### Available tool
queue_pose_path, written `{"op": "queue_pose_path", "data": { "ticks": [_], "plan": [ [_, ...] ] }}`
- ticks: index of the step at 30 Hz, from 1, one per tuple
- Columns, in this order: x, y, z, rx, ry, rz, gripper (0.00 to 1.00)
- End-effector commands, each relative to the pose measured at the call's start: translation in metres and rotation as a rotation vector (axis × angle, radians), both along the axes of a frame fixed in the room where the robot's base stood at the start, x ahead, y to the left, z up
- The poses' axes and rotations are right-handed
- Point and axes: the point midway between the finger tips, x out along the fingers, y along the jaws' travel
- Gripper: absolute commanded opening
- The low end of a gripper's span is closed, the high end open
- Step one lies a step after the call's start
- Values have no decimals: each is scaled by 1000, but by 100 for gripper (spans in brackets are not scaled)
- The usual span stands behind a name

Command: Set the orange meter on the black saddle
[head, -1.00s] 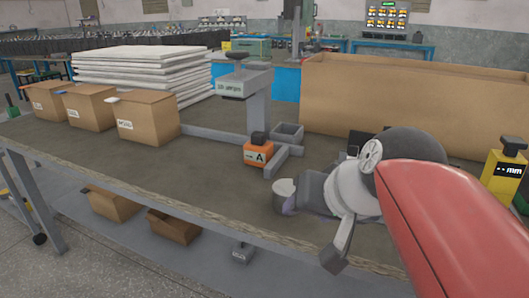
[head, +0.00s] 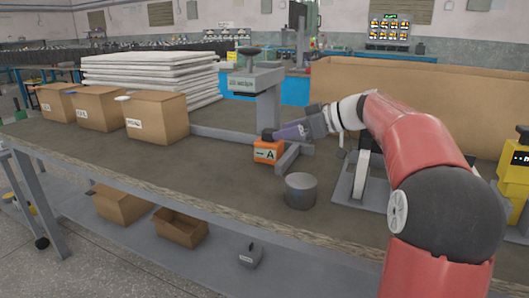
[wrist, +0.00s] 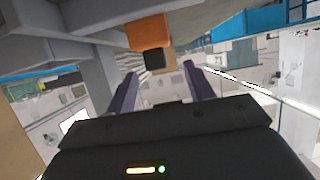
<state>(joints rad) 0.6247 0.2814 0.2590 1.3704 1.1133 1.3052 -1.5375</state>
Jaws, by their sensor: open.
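The orange meter (head: 266,152), marked A with a black knob on top, stands on the table by the grey rails of the press stand. In the wrist view the meter (wrist: 148,32) and its black knob (wrist: 154,60) show just beyond my fingertips. My gripper (head: 272,134) is open, its purple-grey fingers at the height of the knob, reaching in from the right. In the wrist view my gripper (wrist: 160,72) has nothing held between its fingers. I cannot clearly make out the black saddle; dark parts show on a fixture behind my arm.
A grey cylinder (head: 300,190) stands in front of the meter. The grey press stand (head: 268,100) rises behind it. Cardboard boxes (head: 157,118) stand to the left, a large carton (head: 440,105) at the back right, a yellow gauge (head: 513,170) at the right edge.

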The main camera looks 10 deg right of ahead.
Motion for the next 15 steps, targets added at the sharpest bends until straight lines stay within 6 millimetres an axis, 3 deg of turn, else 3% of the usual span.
{"op": "queue_pose_path", "data": {
  "ticks": [15],
  "plan": [
    [42,48,-19,-1,0,4,53]
  ]
}}
